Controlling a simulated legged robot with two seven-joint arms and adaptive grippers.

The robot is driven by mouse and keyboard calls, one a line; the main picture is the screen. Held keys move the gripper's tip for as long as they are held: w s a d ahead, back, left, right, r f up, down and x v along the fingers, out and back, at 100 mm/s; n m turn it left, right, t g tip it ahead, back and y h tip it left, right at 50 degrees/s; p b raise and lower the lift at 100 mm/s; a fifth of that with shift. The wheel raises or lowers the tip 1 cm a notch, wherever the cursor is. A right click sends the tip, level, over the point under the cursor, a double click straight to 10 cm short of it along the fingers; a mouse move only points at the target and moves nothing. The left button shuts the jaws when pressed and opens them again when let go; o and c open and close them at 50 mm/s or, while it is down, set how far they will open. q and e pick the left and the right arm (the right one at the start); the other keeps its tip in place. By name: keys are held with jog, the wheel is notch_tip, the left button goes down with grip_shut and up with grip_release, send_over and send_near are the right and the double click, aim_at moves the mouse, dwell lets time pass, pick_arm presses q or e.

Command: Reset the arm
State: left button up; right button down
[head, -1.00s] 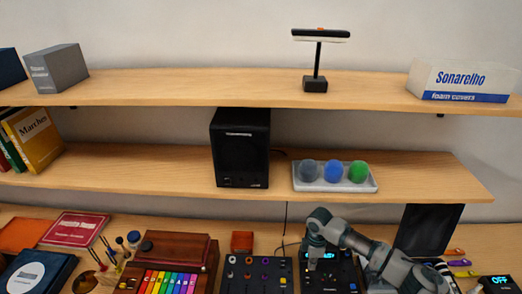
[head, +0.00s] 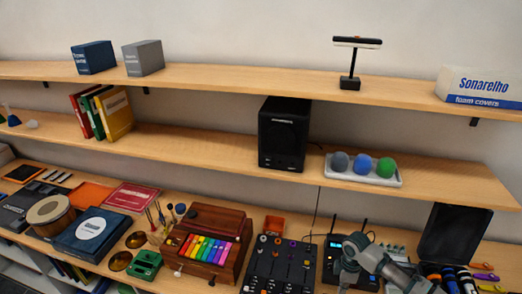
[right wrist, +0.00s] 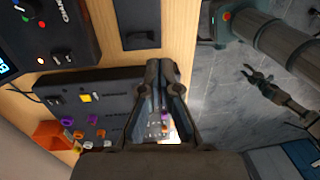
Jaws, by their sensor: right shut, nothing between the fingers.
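My right arm (head: 390,268) comes in from the lower right in the head view, over the device with a lit blue display (head: 334,244). In the right wrist view my right gripper (right wrist: 161,70) is shut with nothing between its fingers. It is above the front edge of the wooden desk, beside a black mixer with coloured knobs (right wrist: 80,110). My left gripper (right wrist: 257,77) shows at the right of the right wrist view, above the grey floor, its fingers spread and empty. It is not in the head view.
The mixer (head: 279,268) and a chime box with rainbow bars (head: 206,243) crowd the desk. An orange box (head: 274,224) stands behind the mixer. Above are a shelf with a black speaker (head: 284,135) and a tray of balls (head: 398,183). Open floor (right wrist: 225,100) lies beyond the desk edge.

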jog(key=s+a+f+m+t+y, duration=0.2)
jog(key=s+a+f, duration=0.3)
jog(key=s+a, duration=0.35)
jog(key=s+a+f+m+t+y, duration=0.1)
jog(key=s+a+f+m+y, duration=0.1)
jog(key=s+a+f, duration=0.5)
jog(key=s+d+r+m+t+h, duration=0.2)
jog(key=s+d+m+h, duration=0.2)
jog(key=s+d+m, duration=0.7)
notch_tip(320, 180, down, 30)
jog(key=s+a+n+g+b, duration=0.2)
jog(key=s+b, duration=0.1)
jog(key=b, duration=0.2)
pick_arm(q)
notch_tip(320, 180, down, 9)
jog(key=b, duration=0.4)
jog(key=shift+f, duration=0.2)
pick_arm(e)
jog(key=s+d+f, duration=0.3)
jog(key=s+f, duration=1.4)
jog(key=f, duration=0.5)
jog(key=shift+s+d+g, duration=0.15)
jog(key=shift+s+g, duration=0.2)
jog(key=shift+g, duration=0.05)
